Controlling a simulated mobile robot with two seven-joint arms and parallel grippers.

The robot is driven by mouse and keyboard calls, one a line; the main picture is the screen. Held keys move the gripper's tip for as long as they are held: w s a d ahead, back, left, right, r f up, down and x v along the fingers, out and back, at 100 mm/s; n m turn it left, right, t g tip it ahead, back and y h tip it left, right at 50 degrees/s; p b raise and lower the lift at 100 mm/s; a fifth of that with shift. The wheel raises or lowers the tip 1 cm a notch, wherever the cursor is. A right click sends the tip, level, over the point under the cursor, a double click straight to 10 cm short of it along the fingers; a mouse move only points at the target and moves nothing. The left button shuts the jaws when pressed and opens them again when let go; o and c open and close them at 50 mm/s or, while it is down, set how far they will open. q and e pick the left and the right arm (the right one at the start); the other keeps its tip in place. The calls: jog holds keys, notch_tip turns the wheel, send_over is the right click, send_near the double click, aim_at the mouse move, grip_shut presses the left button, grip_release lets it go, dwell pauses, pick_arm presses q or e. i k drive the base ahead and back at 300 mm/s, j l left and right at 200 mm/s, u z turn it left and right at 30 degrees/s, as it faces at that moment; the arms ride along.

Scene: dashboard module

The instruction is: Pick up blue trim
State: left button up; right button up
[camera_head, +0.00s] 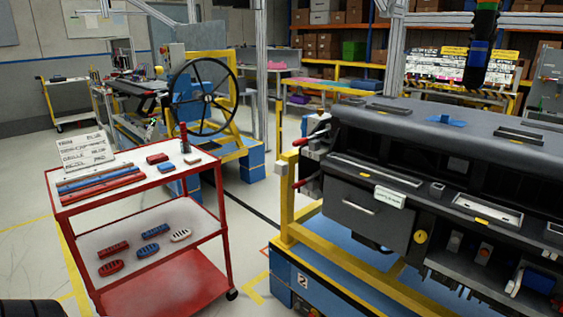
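A long thin blue strip (98,183), which looks like the blue trim, lies flat on the top shelf of the red cart (212,178) at the left. It lies side by side with a long brownish strip and a long red strip (105,191). A written sign (86,151) stands behind the strips. Small blue slotted pieces (148,250) lie on the cart's middle shelf, among red and white ones. Neither of my grippers shows in the head view.
The dark dashboard module (365,209) sits on a yellow and blue stand (290,215) at the right. Open floor lies between cart and stand.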

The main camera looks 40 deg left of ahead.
aim_at(101, 179)
jog(key=u, duration=2.55)
jog(key=i+j+z, duration=0.2)
jog(key=i, duration=0.45)
jog(key=i+j+z, duration=0.2)
jog(key=i+j, duration=0.2)
jog(key=i, duration=0.2)
jog(key=i+j+z, duration=0.15)
jog(key=i+j, duration=0.35)
jog(key=i+l, duration=0.05)
jog(key=i, duration=0.05)
